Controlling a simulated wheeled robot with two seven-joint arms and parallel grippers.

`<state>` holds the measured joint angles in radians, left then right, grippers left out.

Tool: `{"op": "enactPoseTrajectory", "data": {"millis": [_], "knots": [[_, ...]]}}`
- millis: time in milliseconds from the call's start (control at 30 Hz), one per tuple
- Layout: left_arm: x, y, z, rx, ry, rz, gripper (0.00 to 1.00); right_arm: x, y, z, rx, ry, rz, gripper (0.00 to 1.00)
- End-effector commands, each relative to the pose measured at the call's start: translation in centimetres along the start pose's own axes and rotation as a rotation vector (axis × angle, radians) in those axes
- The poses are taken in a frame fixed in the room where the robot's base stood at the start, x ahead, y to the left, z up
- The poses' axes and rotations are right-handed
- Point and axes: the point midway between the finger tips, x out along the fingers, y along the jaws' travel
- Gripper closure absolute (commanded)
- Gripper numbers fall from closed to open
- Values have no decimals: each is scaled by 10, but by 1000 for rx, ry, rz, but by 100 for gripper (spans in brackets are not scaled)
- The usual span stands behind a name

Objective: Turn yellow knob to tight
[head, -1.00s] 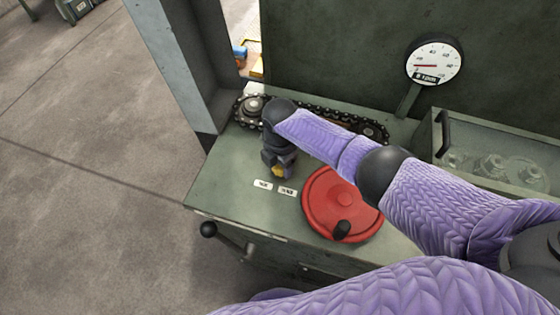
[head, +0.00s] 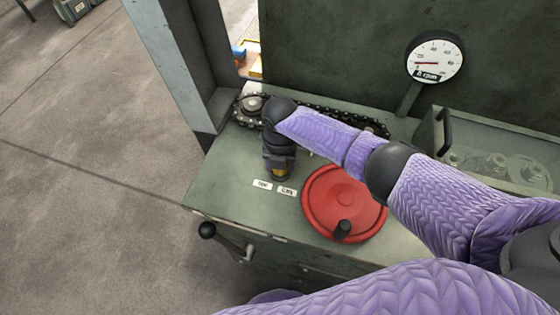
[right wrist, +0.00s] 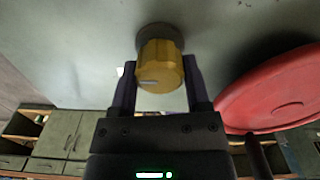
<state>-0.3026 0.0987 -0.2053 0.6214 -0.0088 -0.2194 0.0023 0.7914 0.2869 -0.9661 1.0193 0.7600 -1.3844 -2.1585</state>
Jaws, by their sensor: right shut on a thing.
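The yellow knob (right wrist: 160,68) stands out from the grey-green machine top in the right wrist view, with a pale mark on its face. In the head view only a sliver of the knob (head: 279,174) shows under my right gripper (head: 279,168). My right gripper (right wrist: 160,85) is shut on the knob, with one finger on each side of it. Two small white labels (head: 262,185) (head: 286,191) lie on the machine top just in front of the knob; their print is too small to read surely. My left gripper is not in view.
A red handwheel (head: 342,205) with a black handle sits right of the knob. A chain (head: 325,113) runs behind my right wrist. A dial gauge (head: 435,58) and a clear-covered box (head: 490,150) stand to the right. A black-knobbed lever (head: 208,230) sticks out at the front.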

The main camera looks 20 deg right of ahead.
Motion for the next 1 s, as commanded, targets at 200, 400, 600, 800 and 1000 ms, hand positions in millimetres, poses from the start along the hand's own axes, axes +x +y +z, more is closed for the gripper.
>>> {"op": "enactPoseTrajectory", "data": {"millis": [200,400,600,800,1000], "knots": [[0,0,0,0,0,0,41,-1,1,0,-35,0,2,98],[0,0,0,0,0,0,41,-1,1,0,-41,0,2,98],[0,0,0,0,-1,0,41,-1,1,0,-41,0,2,98],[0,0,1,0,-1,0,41,0,0,0,-40,0,1,4],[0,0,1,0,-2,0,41,0,0,0,-39,0,0,4]]}}
